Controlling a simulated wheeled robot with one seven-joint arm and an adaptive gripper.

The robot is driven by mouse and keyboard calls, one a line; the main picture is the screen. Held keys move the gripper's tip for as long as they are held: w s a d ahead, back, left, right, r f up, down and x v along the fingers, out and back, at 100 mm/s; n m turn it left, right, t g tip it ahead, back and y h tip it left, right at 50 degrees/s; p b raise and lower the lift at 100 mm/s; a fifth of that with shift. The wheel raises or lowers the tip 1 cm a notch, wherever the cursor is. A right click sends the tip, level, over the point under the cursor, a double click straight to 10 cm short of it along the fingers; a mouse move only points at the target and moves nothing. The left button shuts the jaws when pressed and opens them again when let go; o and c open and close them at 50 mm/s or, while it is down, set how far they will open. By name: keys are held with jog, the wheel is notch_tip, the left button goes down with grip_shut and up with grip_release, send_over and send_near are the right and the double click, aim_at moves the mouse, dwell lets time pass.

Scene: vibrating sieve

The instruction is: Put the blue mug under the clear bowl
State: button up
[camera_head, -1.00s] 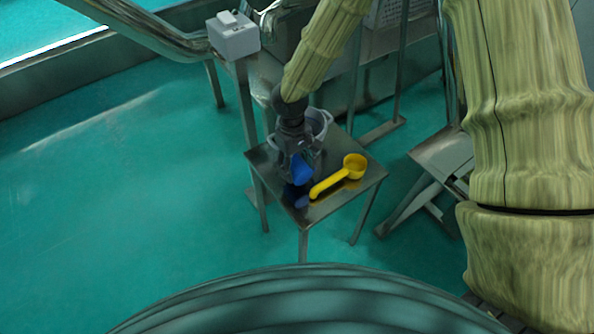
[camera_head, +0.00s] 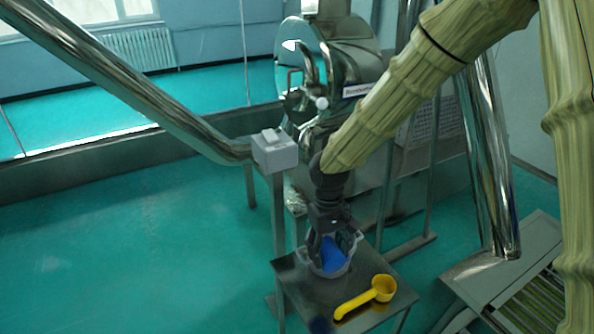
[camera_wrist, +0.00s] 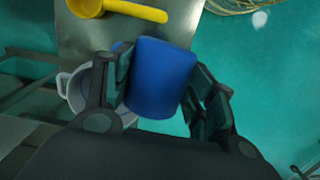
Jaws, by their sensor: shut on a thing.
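My gripper (camera_head: 332,238) is shut on the blue mug (camera_wrist: 160,78). The mug also shows in the head view (camera_head: 333,256), below my fingers. In the wrist view the mug sits between both fingers. A pale grey bowl with side handles (camera_wrist: 73,88) stands on the small table, partly hidden behind the mug and a finger. In the head view this bowl (camera_head: 346,267) surrounds the mug in outline; I cannot tell whether the mug is above it or inside it. I cannot tell for sure whether this is the clear bowl.
A yellow scoop (camera_head: 381,289) lies on the small metal table (camera_head: 290,268), near its right edge. A grey box (camera_head: 275,152) is on a post behind. A shiny metal machine (camera_head: 330,65) stands at the back. The green floor (camera_head: 130,250) at left is clear.

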jog(key=d+f+m+p, duration=0.3)
jog(key=d+f+p, duration=0.1)
jog(key=f, duration=0.5)
jog(key=shift+s+d+m+p, duration=0.15)
jog(key=shift+d+m+p, duration=0.2)
jog(key=shift+m+p, duration=0.1)
jog(key=shift+s, duration=0.1)
dwell(0.5)
